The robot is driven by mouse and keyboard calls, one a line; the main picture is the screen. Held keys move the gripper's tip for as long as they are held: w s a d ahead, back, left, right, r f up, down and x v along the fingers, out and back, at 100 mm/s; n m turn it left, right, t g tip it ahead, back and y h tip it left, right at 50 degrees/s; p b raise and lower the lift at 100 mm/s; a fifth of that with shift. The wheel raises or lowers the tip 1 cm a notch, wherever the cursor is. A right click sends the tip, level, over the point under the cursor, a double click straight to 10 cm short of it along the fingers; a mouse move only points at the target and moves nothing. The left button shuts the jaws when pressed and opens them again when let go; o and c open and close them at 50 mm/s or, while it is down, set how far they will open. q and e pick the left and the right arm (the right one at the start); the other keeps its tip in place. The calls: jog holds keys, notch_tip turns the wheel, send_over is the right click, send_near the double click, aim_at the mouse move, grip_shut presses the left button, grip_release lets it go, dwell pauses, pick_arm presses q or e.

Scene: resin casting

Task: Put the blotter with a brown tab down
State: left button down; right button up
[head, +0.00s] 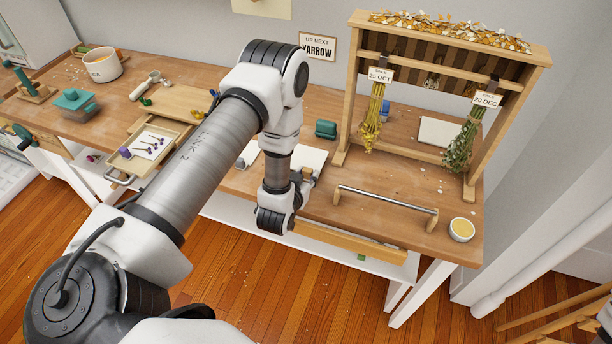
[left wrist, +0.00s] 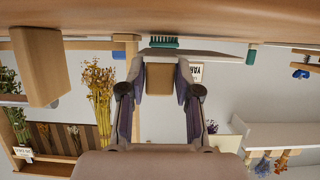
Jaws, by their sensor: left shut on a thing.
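The blotter (head: 312,157) is a flat white pad. In the head view it shows partly behind my left wrist, at or just above the middle of the wooden bench. In the left wrist view, which is upside down, its brown tab (left wrist: 161,80) sits between the two fingers of my left gripper (left wrist: 162,85), which is shut on it. The pad (left wrist: 212,59) shows there as a thin pale slab close to the bench top. I cannot tell whether it touches the wood. In the head view my left wrist mostly hides the gripper. My right gripper is not in view.
A wooden rack (head: 345,105) with hanging dried bunches stands at the right; another white pad (head: 437,130) lies behind it. A metal bar (head: 385,200) and small bowl (head: 462,229) are near the front right.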

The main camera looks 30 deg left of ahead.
pick_arm(q)
jog(key=shift+f, duration=1.1)
jog(key=c, duration=0.8)
grip_release()
